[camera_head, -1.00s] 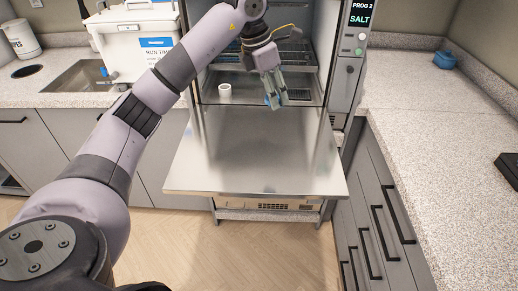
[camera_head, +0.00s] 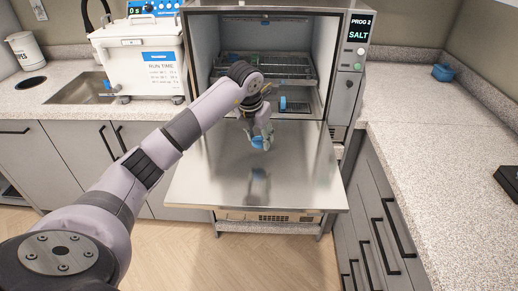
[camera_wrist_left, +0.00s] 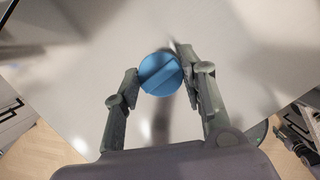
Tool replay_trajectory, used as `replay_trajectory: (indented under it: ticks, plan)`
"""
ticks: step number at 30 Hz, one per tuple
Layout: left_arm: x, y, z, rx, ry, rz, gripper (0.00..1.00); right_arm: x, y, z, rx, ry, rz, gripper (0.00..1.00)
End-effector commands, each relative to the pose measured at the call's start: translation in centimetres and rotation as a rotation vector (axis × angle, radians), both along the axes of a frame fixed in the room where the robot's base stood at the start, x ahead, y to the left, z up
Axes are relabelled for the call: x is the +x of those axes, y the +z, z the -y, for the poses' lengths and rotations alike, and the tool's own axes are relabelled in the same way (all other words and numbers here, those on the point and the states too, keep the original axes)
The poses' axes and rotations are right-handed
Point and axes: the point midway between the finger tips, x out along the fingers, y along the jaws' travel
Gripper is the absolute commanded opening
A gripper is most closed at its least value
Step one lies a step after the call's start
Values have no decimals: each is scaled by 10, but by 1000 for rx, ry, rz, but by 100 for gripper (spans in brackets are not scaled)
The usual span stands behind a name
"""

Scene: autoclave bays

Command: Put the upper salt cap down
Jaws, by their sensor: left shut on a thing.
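A round blue cap (camera_wrist_left: 161,75) with a raised bar across its top is between the fingertips of my left gripper (camera_wrist_left: 159,70) in the left wrist view. In the head view the cap (camera_head: 257,143) hangs in my left gripper (camera_head: 259,139) above the lowered steel door (camera_head: 290,175), apart from it, with a reflection below. The gripper is shut on the cap.
The autoclave chamber behind is open, with wire racks (camera_head: 265,66) and a small blue item (camera_head: 283,103) on its lower level. A white box (camera_head: 140,58) stands on the left counter. A blue object (camera_head: 443,73) sits on the right counter (camera_head: 420,110). Most of the door is bare.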

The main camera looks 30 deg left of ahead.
Motion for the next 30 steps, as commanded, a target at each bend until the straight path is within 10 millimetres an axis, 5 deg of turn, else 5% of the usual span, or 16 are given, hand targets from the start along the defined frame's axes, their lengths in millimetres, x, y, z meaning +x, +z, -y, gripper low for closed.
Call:
replay_trajectory:
  ticks: [15,26,27,30]
  plan:
    - [0,-55,0,-1,0,-1,5,0,11,-2,2,0,1,40]
    - [0,-61,0,0,0,1,5,0,6,2,-3,3,0,40]
    - [0,-59,0,0,0,2,41,0,8,3,-3,4,0,40]
    - [0,-59,0,0,0,1,47,0,8,3,-4,4,-1,40]
